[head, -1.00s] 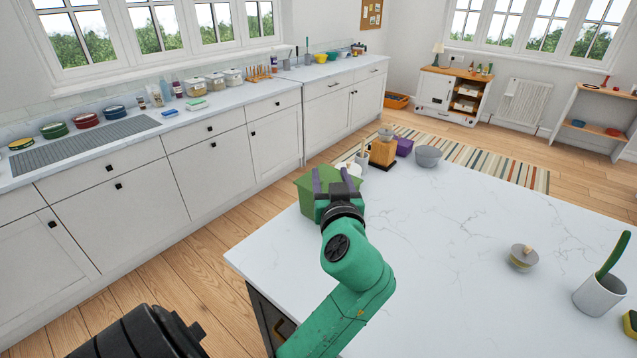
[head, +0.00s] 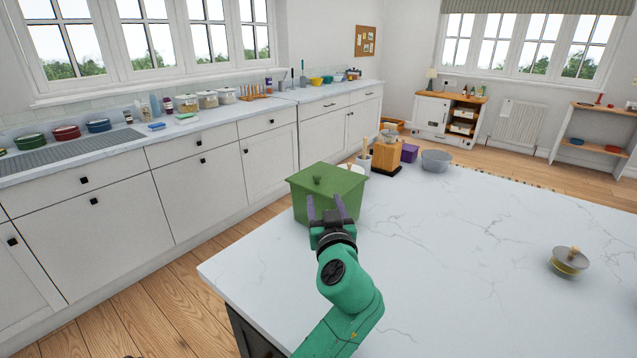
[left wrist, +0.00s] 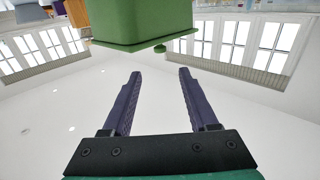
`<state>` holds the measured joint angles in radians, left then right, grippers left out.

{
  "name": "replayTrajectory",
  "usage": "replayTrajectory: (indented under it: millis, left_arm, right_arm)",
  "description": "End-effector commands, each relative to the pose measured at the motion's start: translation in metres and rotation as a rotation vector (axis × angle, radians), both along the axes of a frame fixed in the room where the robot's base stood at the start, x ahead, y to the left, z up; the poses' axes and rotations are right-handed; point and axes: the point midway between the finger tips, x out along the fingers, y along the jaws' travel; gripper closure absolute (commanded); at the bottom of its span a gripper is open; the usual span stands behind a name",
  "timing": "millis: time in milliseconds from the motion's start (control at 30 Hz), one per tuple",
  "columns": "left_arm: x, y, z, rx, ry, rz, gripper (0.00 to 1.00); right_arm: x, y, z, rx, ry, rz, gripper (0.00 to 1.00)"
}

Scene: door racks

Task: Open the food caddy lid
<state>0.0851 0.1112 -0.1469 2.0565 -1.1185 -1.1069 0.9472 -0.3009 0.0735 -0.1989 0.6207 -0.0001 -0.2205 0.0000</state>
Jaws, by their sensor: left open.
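The green food caddy (head: 299,207) stands upright on the near left part of the white marble worktop. My right gripper is out of view.
Behind the caddy stand a wooden grinder (head: 386,158), a purple box (head: 409,153) and a grey bowl (head: 436,160). A lidded pot (head: 569,261) sits to the right. The worktop (head: 450,230) between is clear.

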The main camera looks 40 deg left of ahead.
Motion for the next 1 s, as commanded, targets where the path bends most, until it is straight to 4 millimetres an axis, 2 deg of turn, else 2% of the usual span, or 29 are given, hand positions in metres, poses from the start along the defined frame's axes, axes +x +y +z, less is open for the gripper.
replayTrajectory:
  millis: [33, 300, 500, 733, 800, 900, 1000]
  left_arm:
    - [0.009, 0.011, 0.007, 0.005, 0.002, 0.003, 0.41]
    - [0.057, 0.061, 0.005, 0.001, 0.002, 0.003, 0.41]
    - [0.073, 0.076, 0.002, -0.002, 0.001, 0.001, 0.41]
    - [0.073, 0.077, 0.001, -0.003, 0.000, 0.000, 0.41]
    - [0.073, 0.077, 0.000, -0.003, 0.000, 0.000, 0.67]
    - [0.073, 0.077, 0.000, -0.002, 0.001, 0.000, 1.00]
    - [0.073, 0.077, 0.000, -0.002, 0.001, 0.000, 1.00]
  right_arm:
    - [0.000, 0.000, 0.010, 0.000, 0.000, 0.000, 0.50]
    - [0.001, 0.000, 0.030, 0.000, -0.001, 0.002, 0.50]
    - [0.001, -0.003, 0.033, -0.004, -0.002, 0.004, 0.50]
    - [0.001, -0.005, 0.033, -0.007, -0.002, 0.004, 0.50]
    - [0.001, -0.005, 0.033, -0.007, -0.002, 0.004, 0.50]
    - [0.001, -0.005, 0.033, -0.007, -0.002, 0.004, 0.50]
    - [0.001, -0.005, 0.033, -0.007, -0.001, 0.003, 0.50]
